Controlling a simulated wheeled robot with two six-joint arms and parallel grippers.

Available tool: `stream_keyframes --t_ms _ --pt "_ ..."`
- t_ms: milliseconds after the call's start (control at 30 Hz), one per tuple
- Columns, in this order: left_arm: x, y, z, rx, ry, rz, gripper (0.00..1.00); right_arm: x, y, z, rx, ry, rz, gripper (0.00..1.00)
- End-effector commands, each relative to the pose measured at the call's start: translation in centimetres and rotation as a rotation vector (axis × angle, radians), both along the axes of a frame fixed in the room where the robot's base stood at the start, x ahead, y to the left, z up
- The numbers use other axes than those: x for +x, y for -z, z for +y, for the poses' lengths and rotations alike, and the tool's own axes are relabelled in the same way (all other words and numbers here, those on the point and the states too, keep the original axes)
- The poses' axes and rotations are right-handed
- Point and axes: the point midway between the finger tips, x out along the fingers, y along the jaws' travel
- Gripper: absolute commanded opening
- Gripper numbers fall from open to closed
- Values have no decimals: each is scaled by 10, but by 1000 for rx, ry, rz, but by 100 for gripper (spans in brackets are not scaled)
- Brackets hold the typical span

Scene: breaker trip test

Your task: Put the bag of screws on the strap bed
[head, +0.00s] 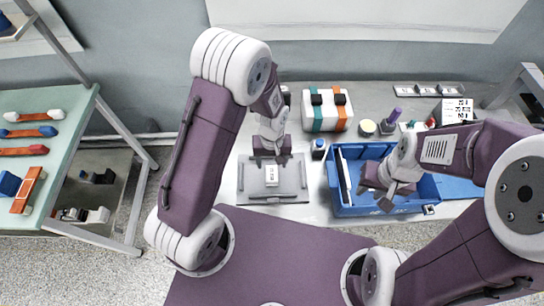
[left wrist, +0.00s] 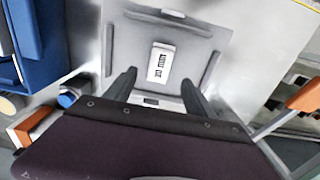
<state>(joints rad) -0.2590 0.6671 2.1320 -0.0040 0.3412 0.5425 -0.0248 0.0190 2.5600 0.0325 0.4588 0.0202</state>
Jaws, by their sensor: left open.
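My left gripper (head: 270,160) is open above a grey plate (head: 288,194) with raised bars along its edges. A small white piece with black print (head: 271,176) lies on the middle of this plate. In the left wrist view the printed piece (left wrist: 158,62) shows beyond and between the open fingers (left wrist: 160,92), apart from them. I cannot tell whether it is the bag of screws or a label, nor whether the plate is the strap bed. My right gripper (head: 386,194) is over the blue crate (head: 350,209); its jaw opening is unclear.
A white case with teal and orange straps (head: 341,119) stands behind the plate. A small blue-capped item (head: 319,146) is between plate and crate. Small jars and tools stand behind the crate. A shelf rack (head: 75,105) with strapped items is at left.

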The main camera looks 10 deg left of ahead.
Motion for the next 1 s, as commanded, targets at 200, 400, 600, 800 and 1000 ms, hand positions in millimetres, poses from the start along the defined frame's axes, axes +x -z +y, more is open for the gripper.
stream_keyframes --t_ms 200,400,600,800,1000 --pt "1 -37 0 0 0 -2 63 0 1 0 0 0 0 32" --pt "-1 -45 1 0 1 0 63 0 1 0 0 0 0 32" --pt "-37 -90 44 -12 121 -60 63 0 1 0 0 0 0 32" --pt "-81 -112 72 -5 244 -102 63 0 1 0 0 0 0 32" --pt "-83 -112 73 -4 257 -103 63 0 1 0 0 0 0 32"
